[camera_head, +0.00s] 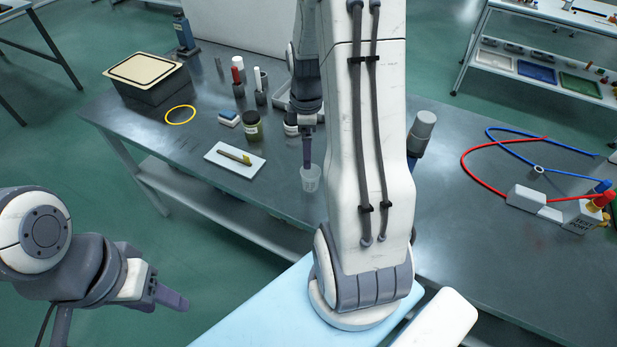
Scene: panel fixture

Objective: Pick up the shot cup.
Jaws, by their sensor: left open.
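The shot cup (311,180) is a small translucent cup standing upright near the front edge of the grey table. My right gripper (307,158) points down at the cup, its finger end overlapping the cup's rim. It is seen edge-on, so I cannot tell whether it is open or touches the cup. My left gripper (171,298) is open and empty, low at the left, in front of the table and well away from the cup.
A white tile (225,165) with a yellow-green tool lies left of the cup. A dark jar (252,126), a yellow ring (180,115) and a lidded black box (147,78) stand behind. Red and blue cables (478,181) lie at the right. My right arm hides the table's middle.

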